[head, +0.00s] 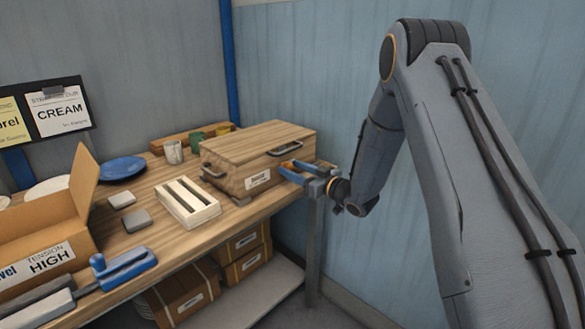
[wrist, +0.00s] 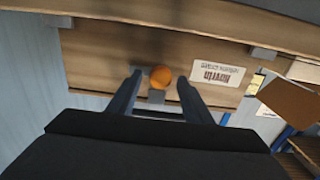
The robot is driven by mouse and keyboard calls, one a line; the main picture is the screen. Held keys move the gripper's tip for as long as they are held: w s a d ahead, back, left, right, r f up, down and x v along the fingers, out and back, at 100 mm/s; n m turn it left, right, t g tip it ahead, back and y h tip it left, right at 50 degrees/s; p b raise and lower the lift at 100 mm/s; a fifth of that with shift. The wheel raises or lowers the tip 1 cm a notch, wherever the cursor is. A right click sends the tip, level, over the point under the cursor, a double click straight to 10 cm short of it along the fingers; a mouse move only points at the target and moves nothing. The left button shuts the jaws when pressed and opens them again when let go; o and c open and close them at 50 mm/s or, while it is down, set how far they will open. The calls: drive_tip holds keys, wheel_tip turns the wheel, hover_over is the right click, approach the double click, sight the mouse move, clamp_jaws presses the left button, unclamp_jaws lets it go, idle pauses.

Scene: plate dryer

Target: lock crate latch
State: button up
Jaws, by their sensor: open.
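The crate (head: 228,180) is a closed wooden box with a lid, a white label and dark handles, standing at the right end of the bench. Its front face (wrist: 95,58) fills much of the wrist view. An orange round knob (wrist: 160,77), apparently part of the latch, sits on that face with a small grey piece (wrist: 156,97) beside it. My gripper (head: 286,170) is open at the crate's front right. In the wrist view my gripper (wrist: 160,79) has one finger on each side of the knob, with gaps showing. I cannot tell whether the latch is locked.
A white slotted rack (head: 187,203) stands left of the crate, with grey blocks beside it. Cups (head: 173,152) stand behind. An open cardboard box (head: 45,225) and a blue-handled tool (head: 122,267) are at the left. A blue wall is close behind my arm.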

drive_tip(key=shift+w+a, duration=0.2)
drive_tip(key=c, duration=1)
drive_tip(key=shift+c, duration=0.3)
